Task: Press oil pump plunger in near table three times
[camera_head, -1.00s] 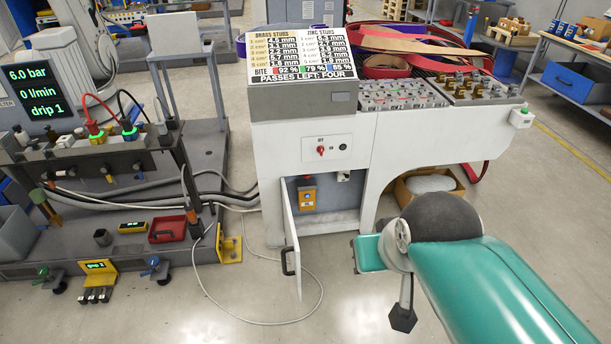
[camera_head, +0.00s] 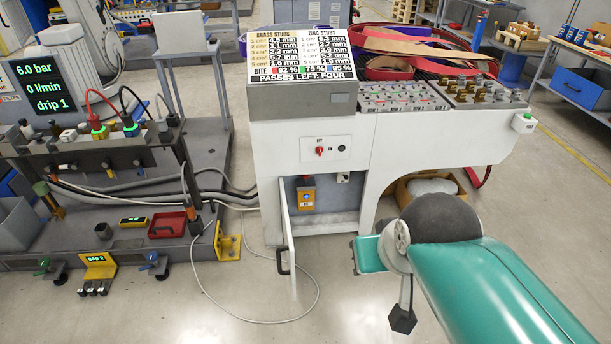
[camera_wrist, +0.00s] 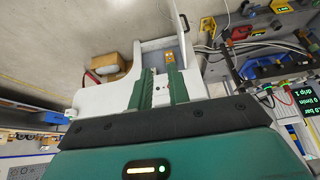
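The near table (camera_head: 420,140) is a white machine stand with an open cabinet low in its front. The yellow unit also shows in the wrist view (camera_wrist: 171,56), beyond my fingertips. My gripper (camera_wrist: 160,72) is open and empty, its green fingers apart and short of the cabinet. In the head view my arm reaches in from the lower right, and the fingers are hidden.
The cabinet door (camera_head: 288,230) stands open toward me, with a black handle. A pale cable (camera_head: 250,318) loops on the floor. A cardboard box (camera_head: 425,188) sits under the stand's right side. A fixture bench (camera_head: 110,160) stands left. The floor before the cabinet is otherwise clear.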

